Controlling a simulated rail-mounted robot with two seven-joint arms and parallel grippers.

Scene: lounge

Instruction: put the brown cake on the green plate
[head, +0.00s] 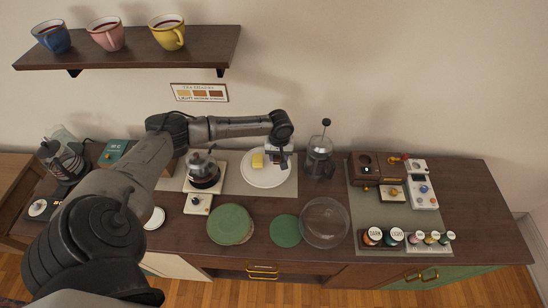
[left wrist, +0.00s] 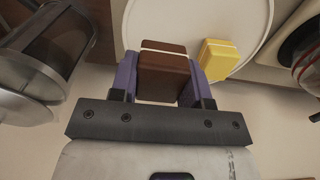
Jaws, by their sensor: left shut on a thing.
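My left gripper (head: 279,157) reaches over the back of the white plate (head: 262,181). In the left wrist view its purple fingers (left wrist: 163,78) are shut on the brown cake (left wrist: 164,68), a dark block with a pale layer. I cannot tell whether the cake touches the white plate (left wrist: 222,18) beneath. A yellow cake (head: 257,160) lies on that plate, just beside the brown one; it also shows in the left wrist view (left wrist: 217,58). The green plate (head: 230,224) lies empty at the counter's front. My right gripper is not in view.
A small green disc (head: 286,231) and a clear glass bowl (head: 325,222) sit right of the green plate. A French press (head: 320,158) stands close right of the gripper, and a coffee pot (head: 203,172) to the left. A shelf with cups (head: 130,48) hangs above.

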